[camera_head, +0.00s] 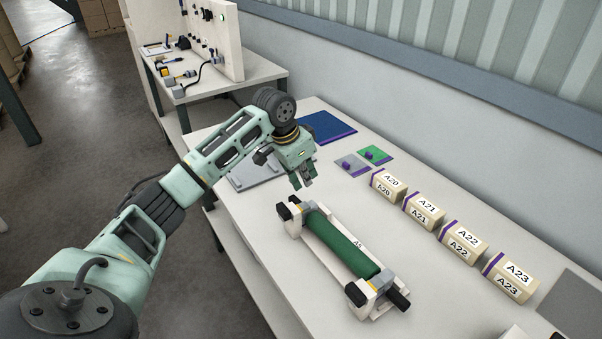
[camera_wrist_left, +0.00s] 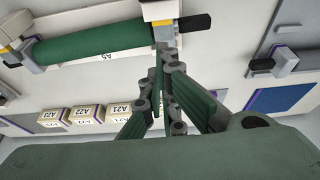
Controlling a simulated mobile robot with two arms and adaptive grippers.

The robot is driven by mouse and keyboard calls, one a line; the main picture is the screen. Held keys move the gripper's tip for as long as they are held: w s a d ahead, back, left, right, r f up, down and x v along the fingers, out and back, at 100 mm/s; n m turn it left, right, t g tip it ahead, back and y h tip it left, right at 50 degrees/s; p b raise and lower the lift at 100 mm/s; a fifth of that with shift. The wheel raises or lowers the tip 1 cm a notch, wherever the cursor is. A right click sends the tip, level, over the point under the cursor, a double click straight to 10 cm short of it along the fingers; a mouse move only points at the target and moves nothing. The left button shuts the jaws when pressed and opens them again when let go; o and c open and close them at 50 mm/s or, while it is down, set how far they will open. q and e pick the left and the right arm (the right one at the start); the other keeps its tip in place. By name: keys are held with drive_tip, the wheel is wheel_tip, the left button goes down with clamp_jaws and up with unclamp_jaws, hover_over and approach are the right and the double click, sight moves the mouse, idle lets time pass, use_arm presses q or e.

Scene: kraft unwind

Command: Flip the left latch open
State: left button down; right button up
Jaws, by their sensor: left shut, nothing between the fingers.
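A white unwind stand labelled A5 (camera_head: 325,262) holds a green roll (camera_head: 342,243) lengthwise. Its left-end latch (camera_head: 311,206) is a grey and yellow fitting with black knobs beside it; whether it is shut or open is too small to tell. The right-end latch (camera_head: 380,281) has similar grey, yellow and black parts. My left gripper (camera_head: 303,182) is above and just behind the stand's left end, pointing down, shut and empty. In the left wrist view, its closed fingers (camera_wrist_left: 160,62) show just below the left latch (camera_wrist_left: 161,20), with no clear contact. My right gripper is out of view.
Several labelled boxes (camera_head: 428,211) stand in a row behind the stand. The table's front strip is clear.

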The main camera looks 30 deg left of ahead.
use_arm(q)
drive_tip(key=p, duration=0.1)
hover_over(304, 208)
drive_tip(key=w, duration=0.2)
wheel_tip(304, 208, down, 5)
drive_tip(key=s, duration=0.1)
drive_tip(key=s+p, duration=0.1)
drive_tip(key=shift+s+a+f+p, duration=0.25)
drive_tip(key=shift+s+p, duration=0.15)
drive_tip(key=shift+s+a, duration=0.15)
drive_tip(key=shift+s, duration=0.4)
drive_tip(key=shift+w, duration=0.1)
drive_tip(key=shift+w, duration=0.1)
